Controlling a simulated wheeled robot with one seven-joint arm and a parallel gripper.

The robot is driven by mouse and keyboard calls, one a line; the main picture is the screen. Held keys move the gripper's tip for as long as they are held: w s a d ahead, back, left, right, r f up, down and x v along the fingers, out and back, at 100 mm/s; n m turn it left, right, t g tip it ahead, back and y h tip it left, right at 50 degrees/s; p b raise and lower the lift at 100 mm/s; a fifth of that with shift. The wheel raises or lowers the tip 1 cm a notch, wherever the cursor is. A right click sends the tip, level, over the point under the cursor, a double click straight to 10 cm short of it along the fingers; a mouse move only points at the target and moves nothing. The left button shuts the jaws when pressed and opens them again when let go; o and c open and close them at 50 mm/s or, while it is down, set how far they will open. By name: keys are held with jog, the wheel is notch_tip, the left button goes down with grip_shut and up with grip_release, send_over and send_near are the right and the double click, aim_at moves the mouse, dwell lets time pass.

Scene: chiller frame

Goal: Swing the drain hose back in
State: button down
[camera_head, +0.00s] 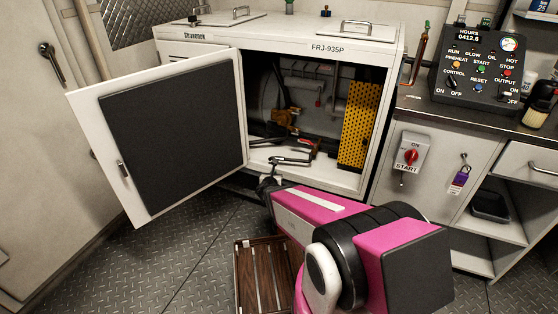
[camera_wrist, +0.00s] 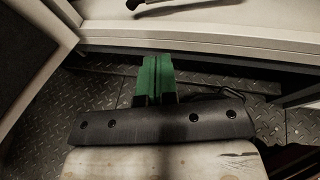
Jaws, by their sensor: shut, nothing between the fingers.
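My gripper (camera_wrist: 157,78) shows in the wrist view as two green fingers pressed together with nothing between them. They point at the lower edge of the white cabinet. In the head view my pink arm reaches to the cabinet's front, and the fingers are too small to make out. A dark, bent, hose-like piece (camera_head: 290,160) lies at the front of the cabinet floor, just beyond the arm's end. A dark piece (camera_wrist: 165,6) also shows at the wrist view's top edge, apart from the fingers. I cannot tell for certain that either is the drain hose.
The white cabinet door (camera_head: 170,135) stands wide open to the left. A yellow perforated panel (camera_head: 358,125) is inside the cabinet (camera_head: 280,45) at right. A brown slatted crate (camera_head: 243,282) sits on the floor beside my arm. A control panel (camera_head: 480,75) stands on the right counter.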

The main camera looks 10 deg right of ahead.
jog(key=shift+t, duration=0.3)
jog(key=x, duration=1.3)
jog(key=shift+w+d+r, duration=0.2)
jog(key=shift+w+r, duration=0.1)
jog(key=shift+w, duration=0.1)
jog(key=shift+w+d, duration=0.2)
jog(key=shift+w, duration=1)
jog(key=shift+s, duration=0.1)
